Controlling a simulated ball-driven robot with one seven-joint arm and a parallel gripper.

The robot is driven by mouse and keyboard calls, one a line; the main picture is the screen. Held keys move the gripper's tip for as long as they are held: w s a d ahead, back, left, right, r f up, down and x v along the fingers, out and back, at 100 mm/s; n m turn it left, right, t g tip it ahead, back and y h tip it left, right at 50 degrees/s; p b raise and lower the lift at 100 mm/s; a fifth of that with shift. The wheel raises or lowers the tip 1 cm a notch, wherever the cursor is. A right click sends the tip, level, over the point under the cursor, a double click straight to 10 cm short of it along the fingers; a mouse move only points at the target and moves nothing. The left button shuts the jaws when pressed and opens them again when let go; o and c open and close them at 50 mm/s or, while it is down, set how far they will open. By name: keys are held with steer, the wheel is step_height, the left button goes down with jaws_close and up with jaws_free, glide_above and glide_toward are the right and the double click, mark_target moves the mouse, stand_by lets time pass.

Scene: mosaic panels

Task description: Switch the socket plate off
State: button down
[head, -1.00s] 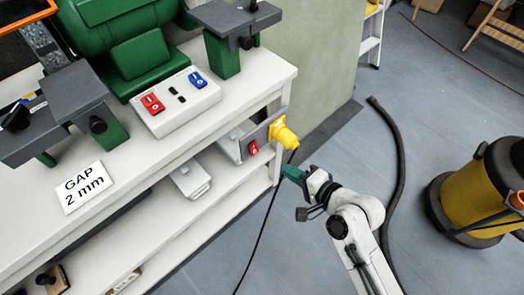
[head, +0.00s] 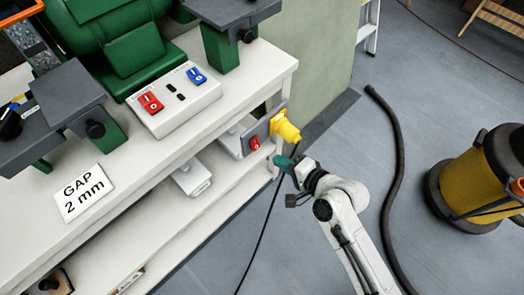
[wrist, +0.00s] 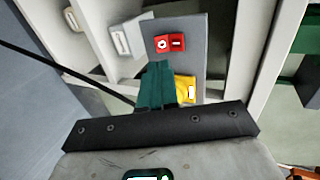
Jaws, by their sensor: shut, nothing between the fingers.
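The grey socket plate (head: 272,112) is upright at the right end of the white bench, below its top. It carries a red rocker switch (head: 254,143) and a yellow plug (head: 286,127) with a black cable. In the wrist view the plate (wrist: 190,28) shows ahead, with the red switch (wrist: 170,43) marked O on the left and I on the right. Which side is pressed in I cannot tell. My gripper (head: 278,160) has its green fingers shut and empty, just right of and below the switch. In the wrist view the fingers (wrist: 158,68) partly cover the yellow plug (wrist: 186,88).
A white control box (head: 175,104) with a red and a blue switch sits on the bench top, near a green machine. White boxes lie on the shelf below. A black hose (head: 388,170) and a yellow vacuum (head: 460,185) are on the open floor at right.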

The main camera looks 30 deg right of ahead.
mark_target(255, 147)
steer(key=b+x, duration=0.1)
steer(key=x, duration=0.7)
steer(key=shift+w+a+f, duration=0.1)
steer(key=shift+w+f, duration=0.05)
steer(key=shift+w, duration=0.1)
steer(key=shift+w+f+b, duration=0.15)
steer(key=shift+f+b, duration=0.3)
steer(key=shift+b, duration=0.65)
steer(key=shift+r+t+p, duration=0.3)
steer(key=shift+r, duration=0.1)
